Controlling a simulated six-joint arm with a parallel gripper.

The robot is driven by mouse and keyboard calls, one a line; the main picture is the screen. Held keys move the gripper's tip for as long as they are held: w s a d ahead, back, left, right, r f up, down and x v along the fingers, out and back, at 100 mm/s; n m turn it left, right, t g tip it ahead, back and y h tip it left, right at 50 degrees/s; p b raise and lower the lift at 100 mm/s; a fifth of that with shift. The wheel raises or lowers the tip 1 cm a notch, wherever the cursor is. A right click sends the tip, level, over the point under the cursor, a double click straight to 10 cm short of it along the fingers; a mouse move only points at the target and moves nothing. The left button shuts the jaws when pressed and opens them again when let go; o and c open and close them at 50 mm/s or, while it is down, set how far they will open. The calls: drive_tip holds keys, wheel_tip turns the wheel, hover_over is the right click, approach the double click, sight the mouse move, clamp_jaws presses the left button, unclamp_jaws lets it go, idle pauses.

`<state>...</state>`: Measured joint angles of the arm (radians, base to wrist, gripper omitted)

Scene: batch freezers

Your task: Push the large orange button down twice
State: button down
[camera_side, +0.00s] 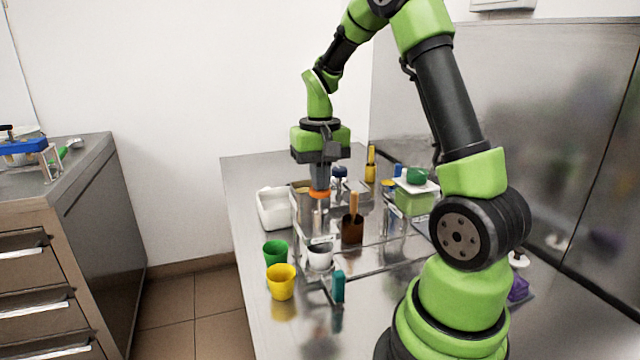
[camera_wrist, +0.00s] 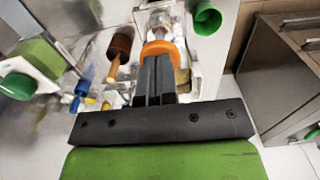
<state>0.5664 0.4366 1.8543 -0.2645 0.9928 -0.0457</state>
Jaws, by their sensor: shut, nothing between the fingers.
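The large orange button (camera_side: 319,193) sits on top of a metallic post-like part in the middle of the table. In the wrist view the orange button (camera_wrist: 161,47) shows as a rounded orange shape around the ends of the fingers, which hide part of it. My gripper (camera_side: 320,185) points straight down, directly above the button. Its two dark fingers (camera_wrist: 154,62) are closed together with nothing between them. The tips are at or very near the button's top; I cannot tell whether they press on it.
A white tray (camera_side: 273,208) stands left of the button. A green cup (camera_side: 275,253), a yellow cup (camera_side: 281,283) and a white cup (camera_side: 320,256) stand in front. A green container (camera_side: 414,200) stands further right.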

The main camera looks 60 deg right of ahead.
drive_tip(key=shift+f, duration=0.75)
idle(0.4)
drive_tip(key=shift+r, duration=2.25)
drive_tip(key=shift+f, duration=0.2)
